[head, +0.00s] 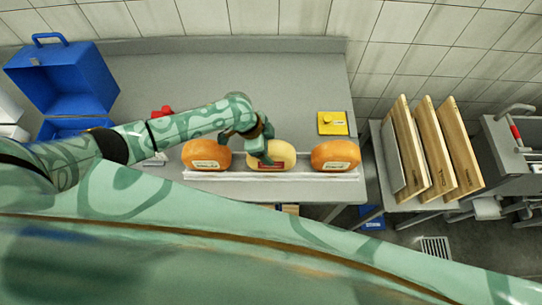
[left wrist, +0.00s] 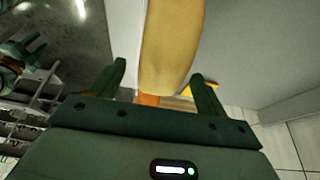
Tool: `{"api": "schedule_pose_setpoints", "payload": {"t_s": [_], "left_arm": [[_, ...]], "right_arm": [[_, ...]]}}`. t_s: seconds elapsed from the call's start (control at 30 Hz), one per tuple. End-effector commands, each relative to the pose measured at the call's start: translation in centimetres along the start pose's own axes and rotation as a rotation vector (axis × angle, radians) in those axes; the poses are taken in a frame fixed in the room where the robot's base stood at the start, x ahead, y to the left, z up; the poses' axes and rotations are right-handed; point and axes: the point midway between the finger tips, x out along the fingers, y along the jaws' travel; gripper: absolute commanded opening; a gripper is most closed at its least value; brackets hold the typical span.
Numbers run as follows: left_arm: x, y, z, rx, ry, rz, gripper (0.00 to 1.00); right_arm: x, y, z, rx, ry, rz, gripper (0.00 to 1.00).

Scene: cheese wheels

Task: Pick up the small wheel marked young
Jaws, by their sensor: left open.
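Three cheese wheels stand on edge in a row in a pale rack (head: 270,176). The left wheel (head: 203,153) is orange with a whitish label. The middle wheel (head: 283,152) is pale yellow with a red label. The right wheel (head: 335,153) is orange with a pale label. The label words are too small to read. My left gripper (head: 250,149) is open at the middle wheel and hides part of it. In the left wrist view this pale wheel (left wrist: 172,45) lies between the open fingers (left wrist: 158,75); I cannot tell whether they touch it. My right gripper is not seen.
A yellow block (head: 333,123) lies behind the right wheel. An open blue toolbox (head: 65,80) and a red object (head: 162,112) are at the left. Wooden boards (head: 435,150) stand upright on the right.

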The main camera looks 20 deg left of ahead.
Motion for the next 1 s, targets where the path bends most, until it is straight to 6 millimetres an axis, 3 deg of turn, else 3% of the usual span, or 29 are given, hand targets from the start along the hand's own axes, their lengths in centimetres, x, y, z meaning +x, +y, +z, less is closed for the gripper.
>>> {"api": "schedule_pose_setpoints", "payload": {"t_s": [0.13, 0.37, 0.63, 1.0], "left_arm": [[1.9, 0.0, -0.1, -0.001, 0.001, 0.0, 0.75], [2.1, 0.0, 0.0, 0.001, 0.0, -0.001, 0.75], [2.0, -0.1, -0.2, 0.001, 0.004, -0.003, 0.09], [1.4, -0.2, -0.5, 0.0, 0.006, -0.004, 0.09]], "right_arm": [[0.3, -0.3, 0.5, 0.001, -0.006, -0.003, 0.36], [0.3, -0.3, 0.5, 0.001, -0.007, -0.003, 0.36], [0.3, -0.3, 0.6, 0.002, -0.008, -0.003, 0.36], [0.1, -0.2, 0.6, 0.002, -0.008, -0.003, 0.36]]}}
